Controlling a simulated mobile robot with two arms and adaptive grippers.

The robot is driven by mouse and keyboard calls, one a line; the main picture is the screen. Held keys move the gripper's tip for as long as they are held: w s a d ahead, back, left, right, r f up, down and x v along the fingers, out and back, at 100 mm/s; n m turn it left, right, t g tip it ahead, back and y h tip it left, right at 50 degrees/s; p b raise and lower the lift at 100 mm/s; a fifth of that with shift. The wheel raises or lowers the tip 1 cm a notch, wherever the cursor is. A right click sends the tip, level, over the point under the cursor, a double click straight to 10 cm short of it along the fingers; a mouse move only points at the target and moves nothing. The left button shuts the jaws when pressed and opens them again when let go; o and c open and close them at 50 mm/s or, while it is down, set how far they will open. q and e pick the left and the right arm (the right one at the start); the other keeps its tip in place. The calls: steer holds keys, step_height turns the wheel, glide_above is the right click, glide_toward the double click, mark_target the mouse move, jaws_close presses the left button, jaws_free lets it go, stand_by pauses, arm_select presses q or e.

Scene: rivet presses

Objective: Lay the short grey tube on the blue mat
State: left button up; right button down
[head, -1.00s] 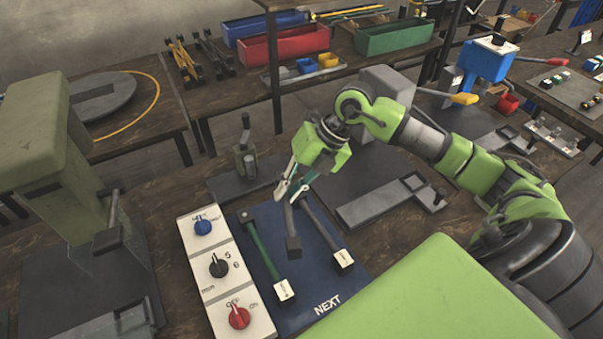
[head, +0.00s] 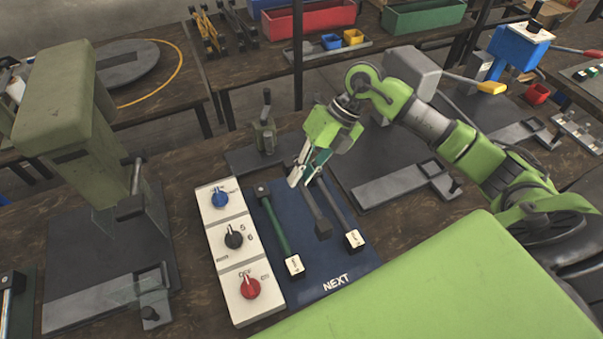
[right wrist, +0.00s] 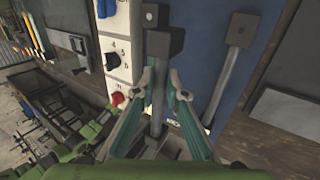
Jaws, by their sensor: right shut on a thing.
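My right gripper (head: 304,178) is shut on a short grey tube (head: 316,208), which has a dark square block at its far end. The tube slants over the middle of the blue mat (head: 345,270), its block end towards the lower right; I cannot tell if it touches the mat. The right wrist view shows the tube (right wrist: 160,92) between the teal fingers (right wrist: 158,100). Another grey tube (head: 338,205) with a white-labelled end lies on the mat to its right. A green tube (head: 276,228) lies to its left. My left gripper is not in view.
A white panel (head: 228,264) with blue, black and red knobs stands along the mat's left edge. A green press (head: 85,130) stands further left. A small lever press (head: 264,135) is behind the mat, and a grey press plate (head: 395,196) is to the right.

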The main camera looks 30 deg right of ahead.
steer(key=shift+f+b, duration=3.25)
steer(key=shift+f, duration=1.35)
steer(key=c, duration=2)
jaws_free()
steer(key=shift+o, duration=0.2)
steer(key=v, duration=1.2)
